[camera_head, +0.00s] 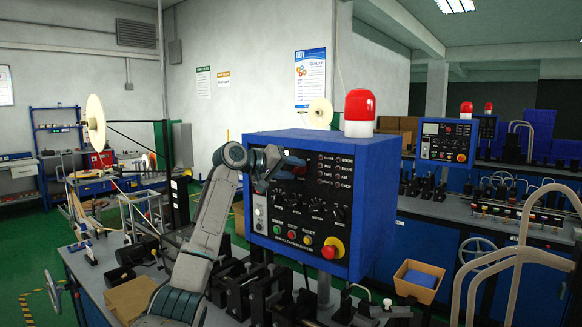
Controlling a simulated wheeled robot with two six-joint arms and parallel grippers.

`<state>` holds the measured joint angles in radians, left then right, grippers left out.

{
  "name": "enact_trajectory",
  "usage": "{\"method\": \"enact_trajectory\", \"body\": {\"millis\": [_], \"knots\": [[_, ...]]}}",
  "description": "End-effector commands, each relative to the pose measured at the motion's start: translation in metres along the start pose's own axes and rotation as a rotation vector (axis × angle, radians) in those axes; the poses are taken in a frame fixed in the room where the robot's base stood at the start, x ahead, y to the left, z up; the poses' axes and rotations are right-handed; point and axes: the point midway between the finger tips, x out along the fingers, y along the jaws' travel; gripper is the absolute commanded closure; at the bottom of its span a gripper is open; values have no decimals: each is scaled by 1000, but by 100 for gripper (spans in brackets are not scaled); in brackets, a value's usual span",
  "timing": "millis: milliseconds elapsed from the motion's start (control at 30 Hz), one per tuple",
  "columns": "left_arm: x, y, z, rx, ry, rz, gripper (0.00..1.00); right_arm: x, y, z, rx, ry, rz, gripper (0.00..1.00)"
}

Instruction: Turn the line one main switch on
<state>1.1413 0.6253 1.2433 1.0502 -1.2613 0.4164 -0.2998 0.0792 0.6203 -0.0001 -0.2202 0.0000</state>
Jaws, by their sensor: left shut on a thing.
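The blue control box (374,190) of the near line stands in the middle, with a dark front panel (318,215). The panel carries a row of dark knobs, small coloured buttons below them and a red emergency stop (332,248) on yellow. A pale switch plate (259,214) sits at its left edge; I cannot tell whether this is the main switch or how it is set. My left gripper (276,166) is at the panel's upper left, above the plate. It is shut, and hides what it holds and part of the panel. My right gripper is out of view.
A red beacon (359,112) stands on the box. Black machine parts (265,295) fill the bench below. A second control box (447,142) stands behind on the right. A tan bin (420,281) and pale bent tubes (515,255) are at the right.

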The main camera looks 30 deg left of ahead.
Motion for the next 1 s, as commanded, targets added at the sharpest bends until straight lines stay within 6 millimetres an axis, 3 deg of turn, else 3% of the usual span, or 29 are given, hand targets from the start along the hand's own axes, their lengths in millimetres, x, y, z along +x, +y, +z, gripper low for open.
{"method": "enact_trajectory", "body": {"millis": [633, 667, 733, 1000], "knots": [[1, -1, 1, 43, -2, -19, 79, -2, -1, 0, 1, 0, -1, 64], [1, -1, 1, 43, -2, -19, 51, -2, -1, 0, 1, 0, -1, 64], [1, -1, 1, 43, -2, -19, 37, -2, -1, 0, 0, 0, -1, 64], [0, 0, 0, 42, 0, -18, 35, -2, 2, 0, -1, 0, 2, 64]]}}
